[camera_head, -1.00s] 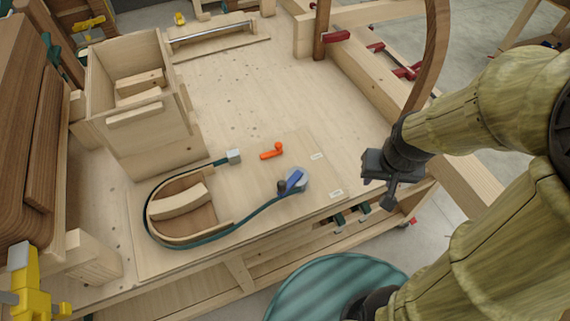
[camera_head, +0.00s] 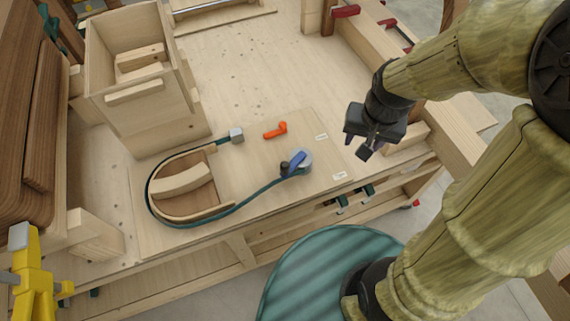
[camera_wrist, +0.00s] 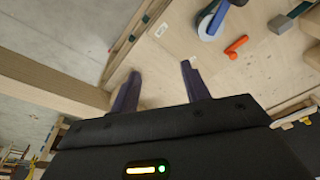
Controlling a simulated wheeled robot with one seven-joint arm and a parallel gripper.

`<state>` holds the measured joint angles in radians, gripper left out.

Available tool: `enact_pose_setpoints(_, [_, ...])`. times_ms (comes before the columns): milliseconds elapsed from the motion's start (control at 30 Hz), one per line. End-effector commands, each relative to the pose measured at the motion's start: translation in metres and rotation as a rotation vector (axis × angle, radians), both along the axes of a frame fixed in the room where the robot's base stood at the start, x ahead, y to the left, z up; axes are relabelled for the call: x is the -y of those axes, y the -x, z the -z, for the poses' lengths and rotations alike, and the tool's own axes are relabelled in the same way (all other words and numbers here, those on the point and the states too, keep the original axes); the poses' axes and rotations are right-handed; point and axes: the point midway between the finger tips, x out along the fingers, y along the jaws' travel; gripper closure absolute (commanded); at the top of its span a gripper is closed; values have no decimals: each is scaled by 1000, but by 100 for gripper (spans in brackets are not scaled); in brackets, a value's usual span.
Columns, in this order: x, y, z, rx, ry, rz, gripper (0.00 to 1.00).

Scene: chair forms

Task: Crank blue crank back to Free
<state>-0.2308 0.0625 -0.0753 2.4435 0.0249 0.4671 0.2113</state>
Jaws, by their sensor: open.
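The blue crank (camera_head: 297,160) sits on a round grey hub near the front right of a thin wooden board, with a dark knob at its left end. A green strap (camera_head: 245,207) runs from the hub around a curved wooden form to a grey block (camera_head: 236,135). In the wrist view the blue crank (camera_wrist: 217,20) shows at the top right, beyond the fingers. My gripper (camera_head: 363,147) is open and empty, above the bench to the right of the crank and apart from it. In the wrist view its two fingers (camera_wrist: 159,82) are spread.
An orange lever (camera_head: 275,130) lies behind the crank; it also shows in the wrist view (camera_wrist: 236,46). Two small white labels (camera_head: 340,175) are on the board's right side. A wooden box (camera_head: 135,75) stands at the back left. A yellow clamp (camera_head: 35,265) is at the front left.

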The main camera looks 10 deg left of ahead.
Motion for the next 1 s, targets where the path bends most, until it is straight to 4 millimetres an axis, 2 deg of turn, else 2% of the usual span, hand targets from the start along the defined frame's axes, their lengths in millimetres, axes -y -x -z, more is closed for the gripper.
enact_pose_setpoints(33, [-18, -4, -1, -17, -6, 4, 54])
enact_pose_setpoints(200, [-69, -10, -6, -78, -17, 68, 54])
enact_pose_setpoints(400, [-132, -5, -12, -138, -3, 138, 54])
enact_pose_setpoints(500, [-155, 1, -15, -156, 8, 168, 54])
enact_pose_setpoints(667, [-171, 6, -18, -169, 16, 194, 54])
enact_pose_setpoints(1000, [-171, 6, -17, -169, 17, 197, 54])
